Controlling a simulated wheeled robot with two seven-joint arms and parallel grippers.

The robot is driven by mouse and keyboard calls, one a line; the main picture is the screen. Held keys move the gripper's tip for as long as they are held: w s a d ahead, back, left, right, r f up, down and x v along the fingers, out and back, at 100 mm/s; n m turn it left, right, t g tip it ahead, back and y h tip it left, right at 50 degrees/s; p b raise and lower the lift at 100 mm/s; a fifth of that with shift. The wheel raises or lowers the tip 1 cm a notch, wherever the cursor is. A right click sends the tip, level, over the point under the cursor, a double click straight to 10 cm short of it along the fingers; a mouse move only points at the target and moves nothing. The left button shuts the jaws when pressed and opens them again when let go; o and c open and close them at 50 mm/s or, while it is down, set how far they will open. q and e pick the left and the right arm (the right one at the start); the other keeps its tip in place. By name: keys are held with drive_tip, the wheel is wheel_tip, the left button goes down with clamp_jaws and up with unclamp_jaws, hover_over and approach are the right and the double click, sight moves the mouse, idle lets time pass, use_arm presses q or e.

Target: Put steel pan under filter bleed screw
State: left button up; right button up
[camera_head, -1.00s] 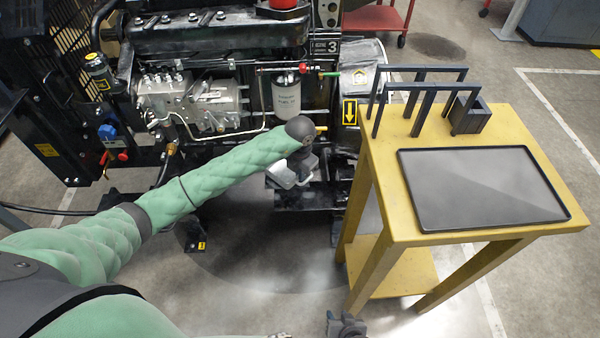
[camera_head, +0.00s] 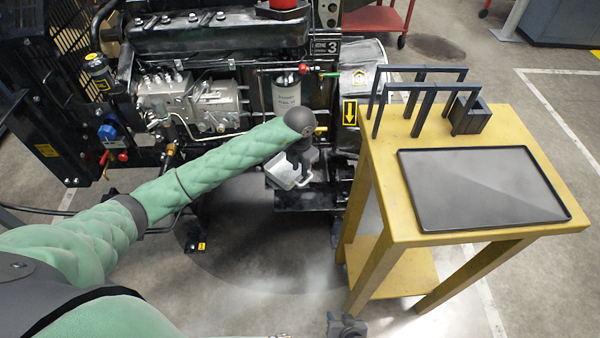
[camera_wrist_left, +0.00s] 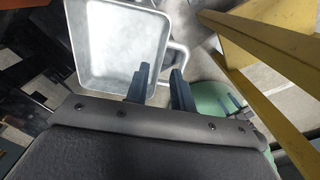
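The steel pan (camera_head: 284,172) is a pale square tray with a loop handle, below and roughly in line with the white filter (camera_head: 286,92) on the engine. I cannot tell whether it rests on the black ledge (camera_head: 306,197) beneath. The wrist view shows the pan's inside (camera_wrist_left: 117,48), empty, with its handle at the right. My left gripper (camera_head: 300,176) is at the pan's handle side; its two fingers (camera_wrist_left: 160,76) stand apart near the handle, with no clear grip on it. The bleed screw is too small to identify. My right gripper (camera_head: 346,326) is low at the bottom edge, its fingers unclear.
A yellow table (camera_head: 385,207) stands right of the pan, with a black flat panel (camera_head: 483,187), dark frames (camera_head: 420,88) and a small dark box (camera_head: 470,115) on it. The engine block (camera_head: 215,35) fills the back. Floor in front of the ledge is clear.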

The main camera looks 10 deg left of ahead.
use_arm(q)
wheel_tip(320, 180, up, 8)
drive_tip(key=s+d+n+t+h, duration=0.1)
drive_tip(key=s+d+n+h, duration=0.45)
drive_tip(key=d+h, duration=0.5)
drive_tip(key=s+d+n+t+h, duration=0.2)
drive_tip(key=s+d+n+h, duration=0.2)
drive_tip(key=s+d+h, duration=0.6)
drive_tip(key=a+f+n+t+y, duration=0.4)
drive_tip(key=f+n+t+y, duration=0.25)
drive_tip(key=f+n, duration=0.35)
drive_tip(key=a+f+n+t+y, duration=0.4)
drive_tip(key=f+n+t+y, duration=0.25)
drive_tip(key=n, duration=0.65)
drive_tip(key=s+a+f+n+g+y, duration=0.1)
drive_tip(key=s+f+n+g, duration=0.2)
drive_tip(key=s+f, duration=0.6)
drive_tip(key=s+a+f+n+g+y, duration=0.2)
drive_tip(key=s+f+n+g, duration=0.2)
drive_tip(key=s+f, duration=0.5)
drive_tip(key=shift+s+f+g, duration=0.4)
drive_tip(key=shift+s+g, duration=0.5)
drive_tip(key=shift+s, duration=0.3)
